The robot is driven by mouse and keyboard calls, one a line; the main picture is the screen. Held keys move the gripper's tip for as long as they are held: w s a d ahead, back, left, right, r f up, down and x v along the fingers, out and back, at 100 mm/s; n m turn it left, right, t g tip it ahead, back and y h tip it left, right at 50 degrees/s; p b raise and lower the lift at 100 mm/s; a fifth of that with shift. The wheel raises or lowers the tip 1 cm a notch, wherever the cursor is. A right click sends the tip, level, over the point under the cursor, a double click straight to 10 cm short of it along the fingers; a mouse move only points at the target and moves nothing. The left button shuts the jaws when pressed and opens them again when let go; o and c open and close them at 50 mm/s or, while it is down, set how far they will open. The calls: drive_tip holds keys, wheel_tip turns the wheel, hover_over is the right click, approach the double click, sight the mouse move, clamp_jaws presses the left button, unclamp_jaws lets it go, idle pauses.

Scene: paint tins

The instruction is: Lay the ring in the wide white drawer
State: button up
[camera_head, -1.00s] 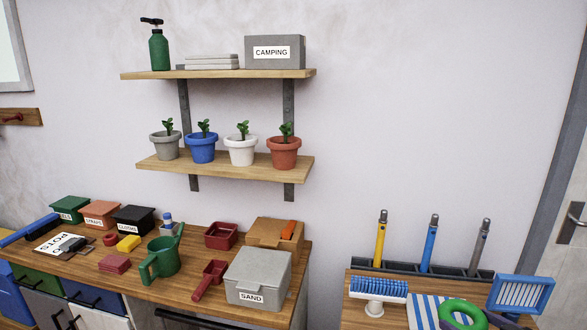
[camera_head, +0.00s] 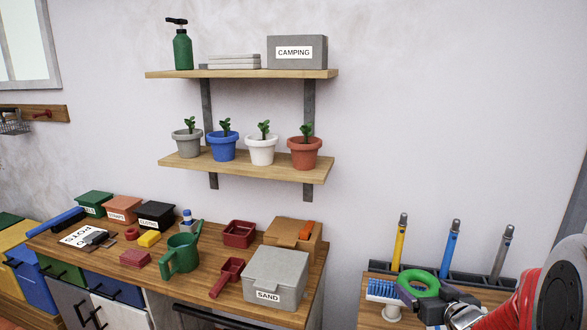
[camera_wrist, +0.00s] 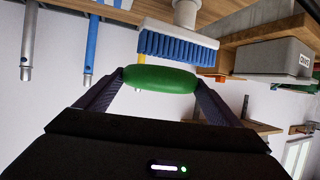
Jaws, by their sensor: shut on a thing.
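The green ring (camera_head: 418,273) is held between the two dark fingers of my gripper (camera_head: 428,293), at the right of the head view. It is raised above the small right-hand table, clear of the drawers. In the wrist view the ring (camera_wrist: 160,79) spans the gap between the fingertips, seen edge-on. A white drawer front (camera_head: 118,311) with a black handle shows at the lower left of the head view, under the workbench. It looks shut, its lower part is cut off, and I cannot tell whether it is the wide one.
A blue-bristled brush (camera_head: 383,290) and several upright handles (camera_head: 449,248) are close to my gripper. The wall shelves carry pots.

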drive_tip(key=w+a+f, duration=0.1)
drive_tip(key=w+a, duration=0.1)
drive_tip(key=a, duration=1.6)
drive_tip(key=shift+a+f, duration=0.3)
drive_tip(key=shift+a, duration=0.1)
drive_tip(key=shift+w, duration=0.1)
drive_tip(key=s+f, duration=0.5)
drive_tip(key=f, duration=0.1)
drive_tip(key=shift+f, duration=0.15)
drive_tip(key=shift+d, duration=0.1)
